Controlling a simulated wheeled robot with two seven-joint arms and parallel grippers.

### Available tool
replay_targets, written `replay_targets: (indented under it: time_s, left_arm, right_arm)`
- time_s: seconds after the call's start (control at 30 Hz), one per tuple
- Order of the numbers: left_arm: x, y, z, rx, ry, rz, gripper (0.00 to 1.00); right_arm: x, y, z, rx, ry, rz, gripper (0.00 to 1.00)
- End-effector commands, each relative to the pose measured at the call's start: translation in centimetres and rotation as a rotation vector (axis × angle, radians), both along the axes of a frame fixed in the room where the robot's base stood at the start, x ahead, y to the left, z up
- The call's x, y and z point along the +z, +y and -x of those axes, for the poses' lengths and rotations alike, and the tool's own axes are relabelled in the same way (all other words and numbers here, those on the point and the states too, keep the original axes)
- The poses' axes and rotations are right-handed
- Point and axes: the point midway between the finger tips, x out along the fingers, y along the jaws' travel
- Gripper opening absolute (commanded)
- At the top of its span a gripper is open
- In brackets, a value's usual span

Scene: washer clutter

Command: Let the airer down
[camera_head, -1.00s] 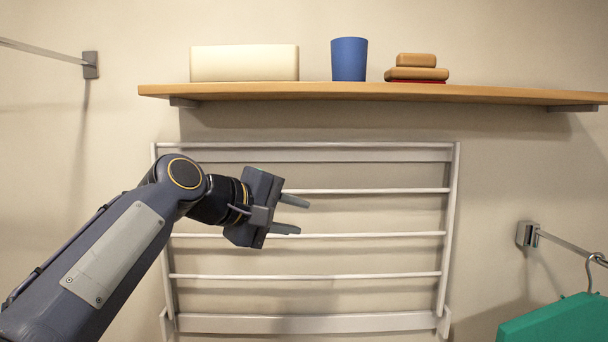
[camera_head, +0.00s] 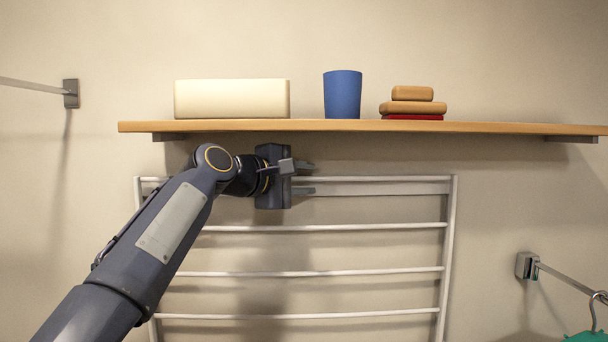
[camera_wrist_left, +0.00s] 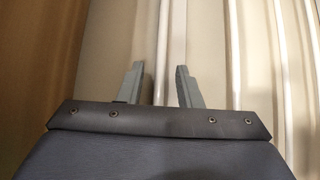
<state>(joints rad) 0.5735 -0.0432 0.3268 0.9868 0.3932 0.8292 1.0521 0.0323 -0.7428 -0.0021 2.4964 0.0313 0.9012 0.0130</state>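The white airer (camera_head: 400,226) hangs folded flat against the wall below the shelf, its several rails running across. My left gripper (camera_head: 305,179) is at its top rail (camera_head: 400,179), left of the middle. One finger is above the line of the rail and one below it. In the left wrist view the fingers (camera_wrist_left: 160,85) are apart, with a white rail (camera_wrist_left: 165,40) showing between and beyond them. I cannot tell whether the fingers touch it. Part of the top rail is hidden behind the gripper. My right gripper is not in view.
A wooden shelf (camera_head: 480,127) sits just above my left gripper, carrying a cream box (camera_head: 232,99), a blue cup (camera_head: 342,95) and a brown stack (camera_head: 413,100). Wall rods stick out at left (camera_head: 35,86) and right (camera_head: 565,277); a green item (camera_head: 585,337) hangs at right.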

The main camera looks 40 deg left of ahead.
Motion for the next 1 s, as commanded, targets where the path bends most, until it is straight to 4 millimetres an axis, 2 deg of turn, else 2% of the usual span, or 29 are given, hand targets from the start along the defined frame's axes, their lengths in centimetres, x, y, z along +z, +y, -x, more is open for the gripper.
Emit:
replay_targets:
  time_s: [0.27,0.5,0.83,1.0]
  left_arm:
    - [-0.1,0.0,-0.2,0.000,0.000,-0.001,0.30]
    - [-0.1,0.0,-0.2,0.000,0.000,-0.001,0.00]
    - [-0.2,-0.1,-0.1,0.000,0.000,-0.002,0.00]
    - [-0.6,-0.7,0.5,-0.002,-0.022,-0.020,0.00]
  right_arm:
    - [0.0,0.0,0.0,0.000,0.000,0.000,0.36]
    - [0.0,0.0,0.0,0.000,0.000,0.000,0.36]
    - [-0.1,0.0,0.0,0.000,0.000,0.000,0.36]
    - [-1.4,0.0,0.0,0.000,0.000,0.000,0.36]
